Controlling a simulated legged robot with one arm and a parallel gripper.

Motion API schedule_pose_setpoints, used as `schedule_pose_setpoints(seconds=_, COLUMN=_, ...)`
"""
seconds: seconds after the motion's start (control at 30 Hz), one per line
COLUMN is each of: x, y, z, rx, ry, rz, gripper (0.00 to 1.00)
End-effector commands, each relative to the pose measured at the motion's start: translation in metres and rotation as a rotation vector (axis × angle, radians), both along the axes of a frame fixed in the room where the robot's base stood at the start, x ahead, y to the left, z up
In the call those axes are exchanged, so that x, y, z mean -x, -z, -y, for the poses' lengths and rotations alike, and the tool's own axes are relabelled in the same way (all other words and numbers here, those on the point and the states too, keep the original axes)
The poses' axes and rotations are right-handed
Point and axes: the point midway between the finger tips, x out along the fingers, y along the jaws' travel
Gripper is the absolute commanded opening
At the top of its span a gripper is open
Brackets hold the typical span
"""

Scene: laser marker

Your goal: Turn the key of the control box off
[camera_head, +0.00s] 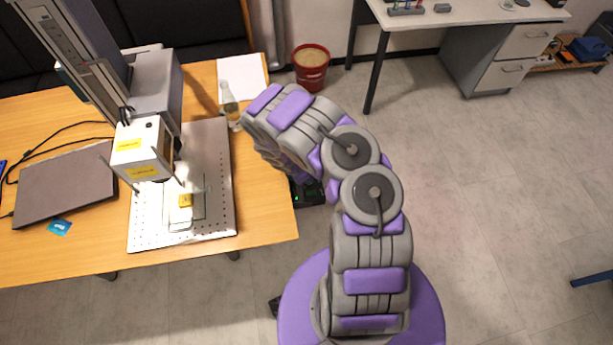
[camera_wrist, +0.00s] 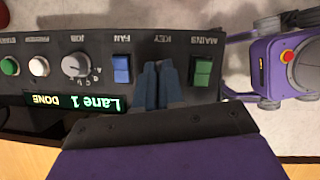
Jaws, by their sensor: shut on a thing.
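The control box (camera_wrist: 205,110) fills the upper part of the wrist view, its dark panel upside down. My gripper (camera_wrist: 156,70) is at the KEY position between the blue FAN switch (camera_wrist: 121,69) and the green MAINS switch (camera_wrist: 201,72). Its two narrow blue-grey fingers are close together, shut on the key. The fingers hide the key, so its angle cannot be told. The display (camera_wrist: 73,101) is lit and reads "Lane 1 DONE". In the head view, a small dark part of the box with a green glow (camera_head: 309,192) shows beside the table; my arm hides the gripper.
A job knob (camera_wrist: 76,65), a white button (camera_wrist: 38,66) and a green button (camera_wrist: 9,66) share the panel. The laser marker (camera_head: 143,150), laptop (camera_head: 65,184) and bottle (camera_head: 229,104) stand on the wooden table (camera_head: 265,215).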

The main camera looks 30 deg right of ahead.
Motion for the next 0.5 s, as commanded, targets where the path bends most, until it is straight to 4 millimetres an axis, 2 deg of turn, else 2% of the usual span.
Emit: schedule_pose_setpoints(seconds=0.5, x=0.0012, y=0.0011, z=0.0018, rx=0.002, ry=-0.436, rz=0.002, gripper=0.0)
